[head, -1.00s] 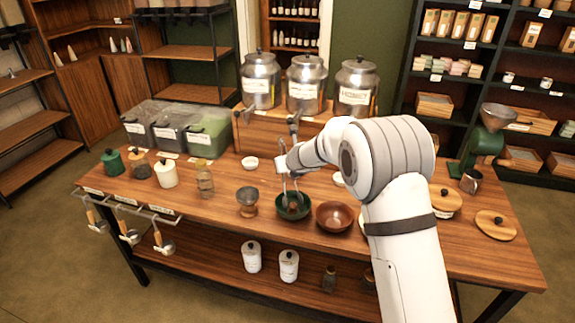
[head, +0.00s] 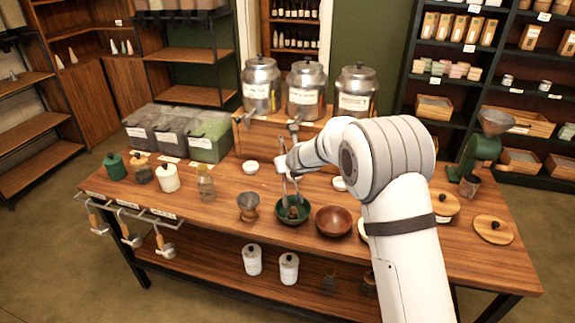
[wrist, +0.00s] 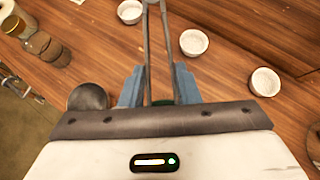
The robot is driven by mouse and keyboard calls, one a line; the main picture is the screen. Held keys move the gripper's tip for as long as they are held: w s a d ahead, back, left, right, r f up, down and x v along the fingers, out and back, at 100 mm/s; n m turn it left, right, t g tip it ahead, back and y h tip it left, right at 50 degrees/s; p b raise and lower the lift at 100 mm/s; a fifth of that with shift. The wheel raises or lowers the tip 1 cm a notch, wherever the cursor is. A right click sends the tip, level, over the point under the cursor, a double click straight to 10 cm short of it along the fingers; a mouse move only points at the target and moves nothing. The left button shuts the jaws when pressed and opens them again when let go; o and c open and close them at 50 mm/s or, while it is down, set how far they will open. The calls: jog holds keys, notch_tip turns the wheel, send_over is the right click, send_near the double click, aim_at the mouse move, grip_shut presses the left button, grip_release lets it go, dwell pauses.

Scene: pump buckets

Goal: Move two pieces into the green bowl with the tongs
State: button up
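My gripper (head: 287,165) is above the green bowl, at the middle of the table. It is shut on the metal tongs (head: 286,186), which hang down with their lower ends at the bowl. In the wrist view the tongs' two arms (wrist: 148,50) pass between my blue fingers. The green bowl (head: 280,214) holds something small and brown (head: 293,212). I cannot tell whether the tongs grip it. In the wrist view the bowl is almost wholly hidden; only a sliver of green (wrist: 165,100) shows.
A brown wooden bowl (head: 333,221) stands right of the green bowl, and a small grey cup (head: 248,203) stands to its left. Small white bowls (head: 250,167) lie behind. Jars stand at the left, and metal canisters (head: 304,90) on a raised stand at the back.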

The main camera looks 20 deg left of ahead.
notch_tip(320, 180, up, 8)
jog(key=p, duration=0.7)
jog(key=shift+f, duration=0.15)
